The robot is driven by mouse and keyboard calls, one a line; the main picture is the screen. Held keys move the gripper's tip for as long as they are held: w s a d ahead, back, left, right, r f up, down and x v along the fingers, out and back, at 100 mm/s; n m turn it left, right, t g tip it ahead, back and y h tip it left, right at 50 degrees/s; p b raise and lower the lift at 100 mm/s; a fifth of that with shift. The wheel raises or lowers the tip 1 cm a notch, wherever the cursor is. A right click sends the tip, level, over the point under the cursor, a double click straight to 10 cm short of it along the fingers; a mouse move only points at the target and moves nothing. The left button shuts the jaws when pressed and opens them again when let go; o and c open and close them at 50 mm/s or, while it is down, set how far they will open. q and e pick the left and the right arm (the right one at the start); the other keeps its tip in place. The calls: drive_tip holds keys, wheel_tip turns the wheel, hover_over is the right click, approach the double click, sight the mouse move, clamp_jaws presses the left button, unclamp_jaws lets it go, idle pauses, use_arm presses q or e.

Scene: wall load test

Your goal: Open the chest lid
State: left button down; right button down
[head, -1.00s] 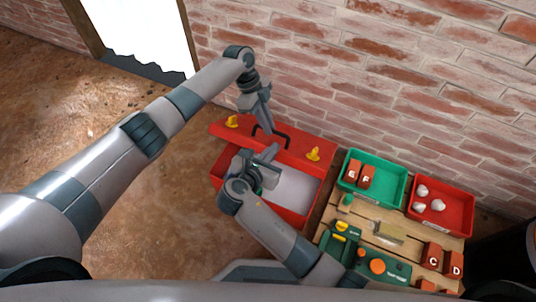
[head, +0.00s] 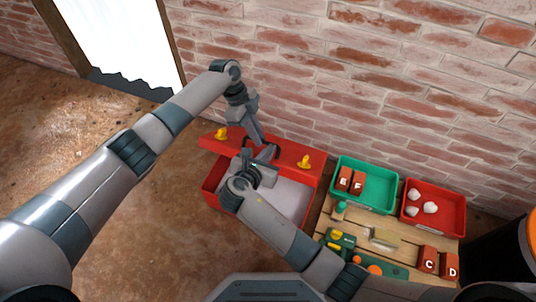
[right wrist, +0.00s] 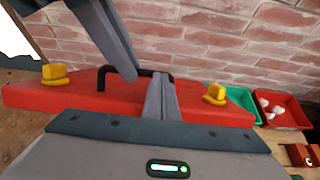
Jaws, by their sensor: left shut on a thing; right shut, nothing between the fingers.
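The red chest (head: 212,186) stands on the floor near the brick wall, its pale inside showing. Its red lid (head: 284,156) is raised along the wall side, with yellow latches (head: 221,133) at both ends. My left gripper (head: 257,141) comes down from above and is shut on the black lid handle (right wrist: 160,73), partly hidden by the grippers. My right gripper (head: 266,155) is shut and empty over the open chest, close in front of the lid. In the right wrist view its fingers (right wrist: 161,97) overlap the handle; I cannot tell whether they touch.
A wooden bench (head: 340,226) stands right of the chest. It bears a green bin (head: 378,199) with red blocks, a red bin (head: 452,216) with white lumps, and lettered red blocks (head: 428,260). The brick wall (head: 350,90) closes off the back; floor is free at left.

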use_arm(q)
drive_tip(key=shift+s+a+f, duration=0.1)
drive_tip(key=shift+s+f, duration=0.1)
drive_tip(key=shift+f, duration=0.3)
drive_tip(key=c, duration=1.8)
unclamp_jaws()
drive_tip(key=shift+w, duration=0.1)
drive_tip(key=shift+r, duration=0.2)
drive_tip(key=v, duration=1.2)
